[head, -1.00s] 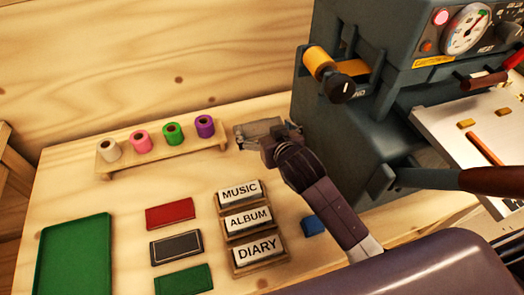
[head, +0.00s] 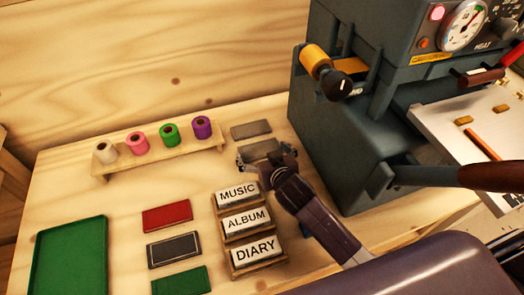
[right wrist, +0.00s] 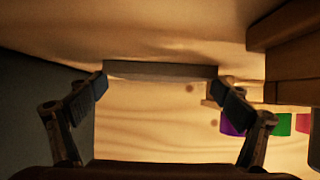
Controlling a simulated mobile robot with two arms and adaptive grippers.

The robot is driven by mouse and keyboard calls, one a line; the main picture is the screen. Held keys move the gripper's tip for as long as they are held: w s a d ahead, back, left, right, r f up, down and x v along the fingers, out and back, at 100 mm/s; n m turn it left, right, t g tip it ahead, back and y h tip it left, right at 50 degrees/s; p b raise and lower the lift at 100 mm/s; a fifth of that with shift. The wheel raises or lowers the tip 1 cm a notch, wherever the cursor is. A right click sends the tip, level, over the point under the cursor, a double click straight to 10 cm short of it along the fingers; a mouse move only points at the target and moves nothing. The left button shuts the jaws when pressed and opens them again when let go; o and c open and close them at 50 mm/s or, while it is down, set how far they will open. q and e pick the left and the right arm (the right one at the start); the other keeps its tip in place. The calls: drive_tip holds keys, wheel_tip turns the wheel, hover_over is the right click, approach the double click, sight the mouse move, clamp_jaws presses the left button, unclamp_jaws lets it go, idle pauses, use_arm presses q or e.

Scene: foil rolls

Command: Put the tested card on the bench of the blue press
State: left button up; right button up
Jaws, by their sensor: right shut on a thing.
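My right gripper (head: 264,160) is shut on a grey card (head: 260,149), just right of the spool rack. In the right wrist view the card (right wrist: 160,70) shows edge-on between the two fingertips. A second grey card (head: 251,130) lies on the table just behind it. I cannot tell by look which card is the tested one. The dark blue-grey press (head: 345,140) stands to the right of the gripper, with its pale bench (head: 450,130) at the right edge of the head view. My left gripper is not in view.
A rack (head: 165,160) holds several coloured spools. Stacked labels MUSIC, ALBUM and DIARY (head: 246,222) stand in front of the gripper. Red (head: 167,215), black (head: 173,249) and green (head: 181,281) cards and a green tray (head: 70,262) lie left. A lever (head: 430,176) juts from the press.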

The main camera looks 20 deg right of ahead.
drive_tip(key=o, duration=0.9)
drive_tip(key=shift+c, duration=0.2)
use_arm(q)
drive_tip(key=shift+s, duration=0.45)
use_arm(e)
drive_tip(key=shift+r, duration=0.1)
drive_tip(key=v, duration=1.2)
drive_tip(key=shift+r, duration=0.1)
use_arm(q)
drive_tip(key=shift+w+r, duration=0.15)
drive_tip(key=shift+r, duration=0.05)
drive_tip(key=shift+p, duration=0.3)
